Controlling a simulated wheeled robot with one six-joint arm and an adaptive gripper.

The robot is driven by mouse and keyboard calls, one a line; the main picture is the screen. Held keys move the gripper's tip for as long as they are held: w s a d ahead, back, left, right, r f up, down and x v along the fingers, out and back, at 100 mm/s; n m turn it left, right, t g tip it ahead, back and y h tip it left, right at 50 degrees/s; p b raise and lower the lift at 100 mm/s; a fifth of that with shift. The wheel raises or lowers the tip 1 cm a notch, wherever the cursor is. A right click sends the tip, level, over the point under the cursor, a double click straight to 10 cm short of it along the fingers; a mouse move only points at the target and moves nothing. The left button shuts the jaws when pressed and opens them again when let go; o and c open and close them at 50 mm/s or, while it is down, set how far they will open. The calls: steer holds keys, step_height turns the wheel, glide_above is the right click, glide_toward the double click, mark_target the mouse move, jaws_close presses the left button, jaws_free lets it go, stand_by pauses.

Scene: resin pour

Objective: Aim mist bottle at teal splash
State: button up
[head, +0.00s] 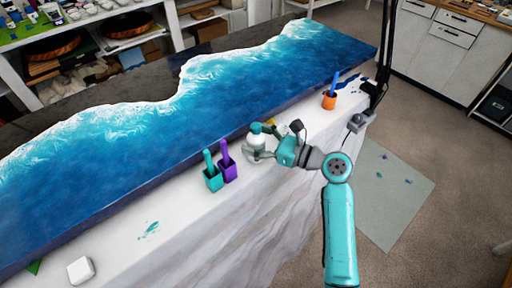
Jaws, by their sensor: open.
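The mist bottle (257,141), with a pale body and a teal top, stands at the front edge of the resin slab, in the middle of the head view. My gripper (260,154) is open at the bottle, its fingers close around the lower body; I cannot tell whether they touch it. The fingers and wrist partly hide the bottle's base. The teal splash (149,230) is a small smear on the white tabletop, well to the left of the bottle and nearer the front.
A teal cup (213,182) and a purple cup (229,171) with sticks stand just left of my gripper. An orange cup (329,102) stands to the right. The blue wave slab (215,110) runs behind. A white block (80,270) lies front left. The tabletop around the splash is clear.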

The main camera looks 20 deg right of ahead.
steer(key=c, duration=1.5)
steer(key=shift+r, duration=0.15)
